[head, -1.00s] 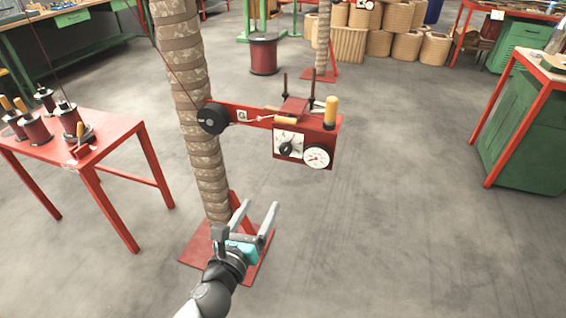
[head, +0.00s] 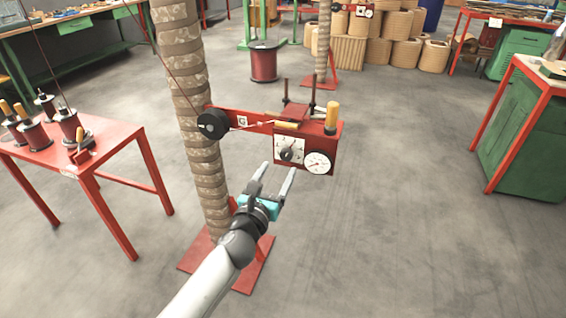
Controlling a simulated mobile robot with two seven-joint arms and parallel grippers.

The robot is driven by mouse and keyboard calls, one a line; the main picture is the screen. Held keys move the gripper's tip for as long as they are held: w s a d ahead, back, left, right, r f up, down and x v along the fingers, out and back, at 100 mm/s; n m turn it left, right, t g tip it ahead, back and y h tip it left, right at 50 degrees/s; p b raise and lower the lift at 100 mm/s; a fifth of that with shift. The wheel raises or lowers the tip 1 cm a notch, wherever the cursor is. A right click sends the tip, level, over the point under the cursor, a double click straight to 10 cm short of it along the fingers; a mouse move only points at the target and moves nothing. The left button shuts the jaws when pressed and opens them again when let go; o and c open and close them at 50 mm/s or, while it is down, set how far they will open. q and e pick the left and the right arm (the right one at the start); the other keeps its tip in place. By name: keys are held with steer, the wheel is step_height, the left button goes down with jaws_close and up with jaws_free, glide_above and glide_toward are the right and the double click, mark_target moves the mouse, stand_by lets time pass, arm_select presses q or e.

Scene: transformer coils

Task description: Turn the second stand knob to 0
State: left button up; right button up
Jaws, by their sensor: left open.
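A red stand box (head: 292,168) hangs on a red arm beside the tall wrapped column (head: 198,130). On its front are a black knob (head: 287,155) on a white square plate and a round white dial (head: 317,163) to the right. The numbers on the plate are too small to read. My left gripper (head: 279,174) is open and empty, its two fingers pointing up toward the box from just below and in front of the knob. I cannot tell whether the fingertips touch the box. My right gripper is not in view.
A red table (head: 100,140) with wire spools stands at the left. A green cabinet (head: 530,140) in a red frame stands at the right. A second column (head: 323,45) and several tan coils (head: 380,42) are at the back. The floor between is clear.

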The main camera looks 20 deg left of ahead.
mark_target(285, 158)
arm_select(q)
steer(key=w, duration=0.3)
steer(key=shift+w+d+b, duration=0.1)
steer(key=shift+w+b, duration=0.15)
steer(key=shift+b, duration=0.1)
steer(key=shift+w, duration=0.65)
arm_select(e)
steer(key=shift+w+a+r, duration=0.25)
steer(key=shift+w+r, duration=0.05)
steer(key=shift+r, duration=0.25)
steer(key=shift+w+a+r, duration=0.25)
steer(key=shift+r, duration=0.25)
arm_select(q)
jaws_close()
